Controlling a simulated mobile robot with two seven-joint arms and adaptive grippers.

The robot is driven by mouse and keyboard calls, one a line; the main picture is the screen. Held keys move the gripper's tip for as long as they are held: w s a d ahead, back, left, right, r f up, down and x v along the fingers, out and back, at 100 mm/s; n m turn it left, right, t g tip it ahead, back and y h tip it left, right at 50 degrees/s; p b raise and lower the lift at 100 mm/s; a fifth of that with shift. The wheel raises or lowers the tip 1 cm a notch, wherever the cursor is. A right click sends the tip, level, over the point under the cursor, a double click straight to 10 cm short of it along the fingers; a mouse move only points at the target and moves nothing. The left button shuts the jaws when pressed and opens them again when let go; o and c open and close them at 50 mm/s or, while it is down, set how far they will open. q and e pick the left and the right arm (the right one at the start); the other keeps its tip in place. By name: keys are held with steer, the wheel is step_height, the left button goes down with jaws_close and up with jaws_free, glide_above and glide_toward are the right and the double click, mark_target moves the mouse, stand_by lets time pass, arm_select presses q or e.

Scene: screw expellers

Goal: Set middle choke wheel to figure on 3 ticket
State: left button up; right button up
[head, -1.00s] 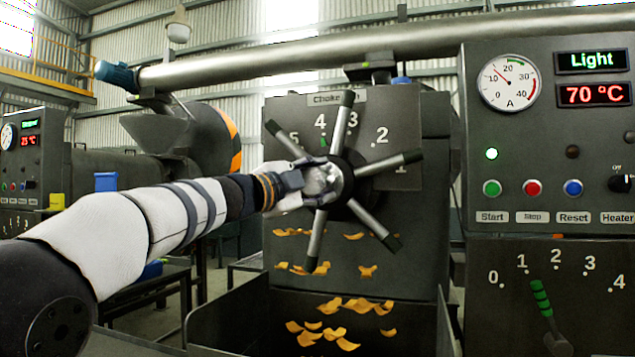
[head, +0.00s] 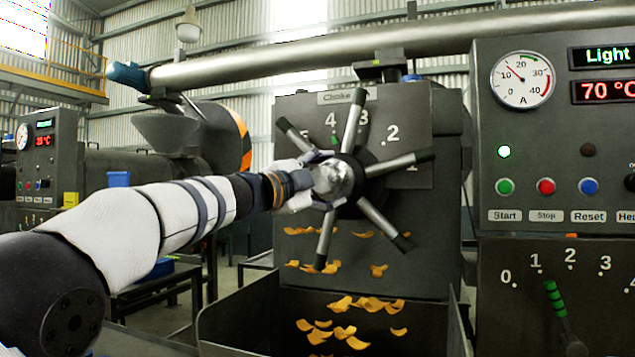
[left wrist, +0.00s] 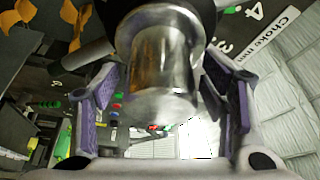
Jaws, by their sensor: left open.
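The choke wheel (head: 396,163) has several grey spokes with black ends around a shiny metal hub. It stands on a dark machine front under a plate (head: 343,97) reading "Choke". The figures 4, 3 and 2 show clearly around it; 5 and 1 are partly covered by spokes. A small green mark (head: 335,140) sits just below the 4. My left gripper (head: 318,186) is open at the hub. In the left wrist view its fingers stand on either side of the metal hub (left wrist: 160,75), with gaps visible. My right gripper is not in view.
Orange flakes (head: 368,304) fall in front of the machine above a dark trough (head: 235,318). On the right is a panel with a gauge (head: 522,80), buttons and a green-handled lever (head: 554,299). Another machine (head: 130,165) stands behind my left arm.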

arm_select(q)
steer(key=v, duration=1.1)
steer(key=shift+s+a, duration=0.15)
steer(key=shift+s, duration=0.25)
